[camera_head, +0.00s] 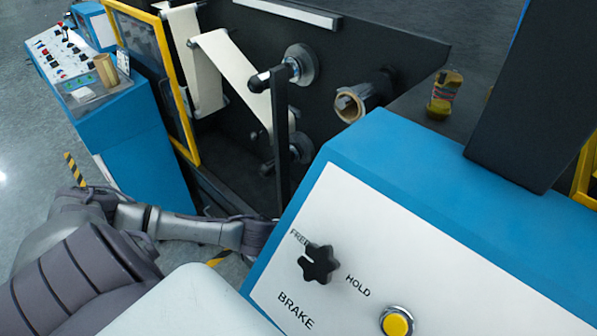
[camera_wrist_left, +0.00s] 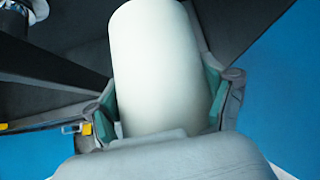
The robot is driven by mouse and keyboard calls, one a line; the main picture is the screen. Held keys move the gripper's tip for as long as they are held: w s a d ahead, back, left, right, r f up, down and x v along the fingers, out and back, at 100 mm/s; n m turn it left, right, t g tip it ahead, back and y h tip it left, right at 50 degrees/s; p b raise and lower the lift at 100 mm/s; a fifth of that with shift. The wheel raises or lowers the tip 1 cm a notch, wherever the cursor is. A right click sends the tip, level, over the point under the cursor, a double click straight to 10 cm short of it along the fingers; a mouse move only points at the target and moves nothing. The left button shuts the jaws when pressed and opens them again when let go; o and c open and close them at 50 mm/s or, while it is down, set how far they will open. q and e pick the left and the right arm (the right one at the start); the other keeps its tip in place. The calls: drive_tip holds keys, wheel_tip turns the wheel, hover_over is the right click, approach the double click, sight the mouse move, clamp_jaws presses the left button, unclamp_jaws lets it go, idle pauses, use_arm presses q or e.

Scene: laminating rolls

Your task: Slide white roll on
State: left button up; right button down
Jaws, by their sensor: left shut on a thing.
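In the left wrist view a plain white roll (camera_wrist_left: 155,60) stands between the teal-padded fingers of my left gripper (camera_wrist_left: 160,92). The gripper is shut on the roll, with one finger on each side. A dark spindle with a brown core (camera_head: 349,105) sticks out of the machine's dark wall. My right gripper is not in view.
A cream web (camera_head: 228,65) runs over rollers near a yellow-framed guard (camera_head: 165,60). A dark upright post (camera_head: 281,150) stands beside the spindles. The panel carries a black brake knob (camera_head: 319,264) and a yellow button (camera_head: 397,322). A control desk (camera_head: 75,75) is at left.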

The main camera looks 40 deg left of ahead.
use_arm(q)
drive_tip(key=shift+w+d+b, duration=0.15)
drive_tip(key=shift+w+b, duration=0.25)
drive_tip(key=shift+w, duration=0.95)
drive_tip(key=shift+w+d+b, duration=0.1)
drive_tip(key=shift+w+b, duration=0.5)
drive_tip(key=shift+w, duration=0.6)
drive_tip(key=shift+w+b, duration=0.4)
drive_tip(key=shift+w, duration=0.35)
drive_tip(key=shift+w+d+r, duration=0.1)
drive_tip(key=shift+w+d, duration=0.05)
drive_tip(key=shift+w, duration=1.35)
drive_tip(key=shift+w+d, duration=0.1)
drive_tip(key=shift+w, duration=1.15)
drive_tip(key=shift+w+d, duration=0.1)
drive_tip(key=shift+w, duration=1.4)
drive_tip(key=shift+w+d, duration=0.15)
drive_tip(key=shift+w, duration=1.05)
drive_tip(key=shift+w+b, duration=0.7)
drive_tip(key=shift+w, duration=0.6)
